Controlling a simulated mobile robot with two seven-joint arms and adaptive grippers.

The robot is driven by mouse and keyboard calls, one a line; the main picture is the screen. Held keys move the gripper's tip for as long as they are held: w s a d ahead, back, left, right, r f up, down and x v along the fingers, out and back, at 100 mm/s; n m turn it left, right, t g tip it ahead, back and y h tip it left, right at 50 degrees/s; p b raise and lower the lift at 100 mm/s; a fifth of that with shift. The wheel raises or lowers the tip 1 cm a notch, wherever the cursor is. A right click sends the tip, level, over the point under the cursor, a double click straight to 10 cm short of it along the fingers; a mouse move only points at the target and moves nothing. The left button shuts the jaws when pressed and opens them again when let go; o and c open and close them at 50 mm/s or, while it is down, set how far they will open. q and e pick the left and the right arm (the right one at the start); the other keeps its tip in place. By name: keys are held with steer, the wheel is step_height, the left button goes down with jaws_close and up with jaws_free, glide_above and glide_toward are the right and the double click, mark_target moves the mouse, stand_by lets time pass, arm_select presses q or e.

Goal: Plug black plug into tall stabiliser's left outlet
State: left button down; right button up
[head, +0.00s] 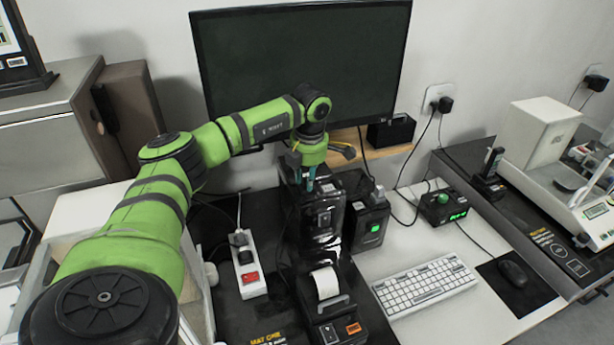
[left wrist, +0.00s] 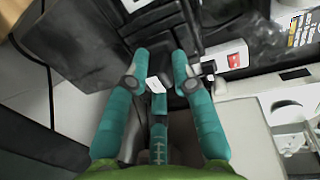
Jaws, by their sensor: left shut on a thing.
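The tall stabiliser (head: 324,215) is a black upright box on the dark table, in front of the monitor. My left gripper (head: 311,182) points down at its top and back in the head view, its teal fingers partly hidden. In the left wrist view my gripper (left wrist: 160,78) has its two teal fingers closed around a small dark thing, most likely the black plug (left wrist: 159,73). A pale patch shows just below it. The plug is hidden in the head view. I cannot make out the stabiliser's outlets or whether the plug touches one. My right gripper is not in view.
A shorter black box with a green display (head: 370,222) stands close right of the tall stabiliser. A white power strip with a red switch (head: 250,277) lies left. A label printer (head: 333,307) stands in front. The monitor (head: 300,62) is behind; a keyboard (head: 424,285) lies right.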

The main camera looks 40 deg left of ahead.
arm_select(q)
steer(key=shift+f, duration=0.3)
steer(key=shift+c, duration=2)
jaws_free()
steer(key=shift+r, duration=0.1)
steer(key=r+p, duration=0.3)
steer(key=r, duration=0.2)
steer(key=r+p, duration=0.2)
steer(key=shift+s+d+r+p, duration=0.15)
steer(key=shift+s+d+p, duration=0.15)
steer(key=shift+d, duration=0.1)
